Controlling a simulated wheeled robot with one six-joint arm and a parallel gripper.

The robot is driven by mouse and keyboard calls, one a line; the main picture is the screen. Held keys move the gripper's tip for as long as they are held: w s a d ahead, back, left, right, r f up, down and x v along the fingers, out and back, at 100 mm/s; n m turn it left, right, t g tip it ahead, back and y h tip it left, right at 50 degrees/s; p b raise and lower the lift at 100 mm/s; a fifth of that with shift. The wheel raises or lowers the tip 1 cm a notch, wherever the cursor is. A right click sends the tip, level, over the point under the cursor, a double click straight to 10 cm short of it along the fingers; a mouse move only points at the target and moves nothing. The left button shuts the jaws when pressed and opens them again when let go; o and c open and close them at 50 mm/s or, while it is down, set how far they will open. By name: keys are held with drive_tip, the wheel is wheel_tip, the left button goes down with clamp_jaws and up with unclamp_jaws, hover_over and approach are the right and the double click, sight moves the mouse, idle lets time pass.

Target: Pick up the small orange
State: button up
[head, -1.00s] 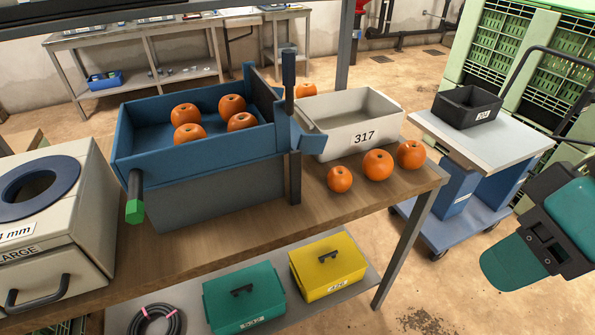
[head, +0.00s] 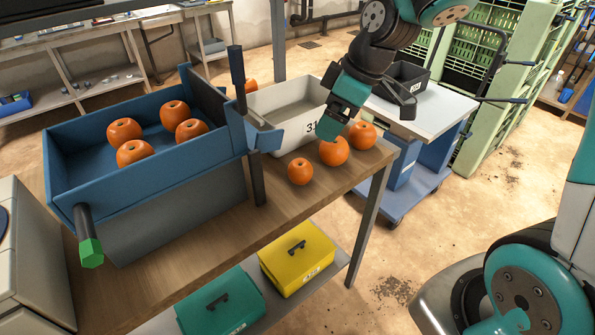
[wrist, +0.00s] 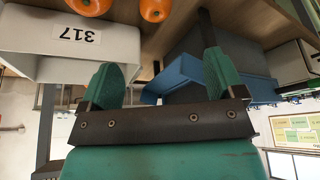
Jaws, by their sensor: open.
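The small orange (head: 300,171) sits on the wooden table near its front right part, left-most and smallest of three loose oranges. A middle orange (head: 334,151) and a right orange (head: 362,135) stand behind it to the right. My gripper (head: 332,126) hangs above the middle orange, in front of the white bin, and partly covers that orange's top. In the wrist view my gripper (wrist: 161,78) is open, with nothing between its teal fingers. Two oranges (wrist: 155,8) are cut off at that view's top edge; I cannot tell which they are.
A white bin (head: 282,99) marked 317 stands right behind the loose oranges. A blue tray (head: 170,165) with several oranges is at left, a dark post (head: 257,178) at its right end. A cart (head: 440,112) with a black bin is behind right.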

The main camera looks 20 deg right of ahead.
sight(304, 164)
drive_tip(key=x, duration=1.1)
drive_tip(key=shift+f, duration=0.15)
drive_tip(key=shift+d+p+x, duration=0.1)
drive_tip(key=shift+p+x, duration=0.25)
drive_tip(key=shift+x, duration=1.05)
drive_tip(key=shift+d+p+x, duration=0.15)
drive_tip(key=shift+p+x, duration=0.2)
drive_tip(key=shift+x, duration=1.05)
drive_tip(key=shift+w, duration=0.2)
drive_tip(key=c, duration=1)
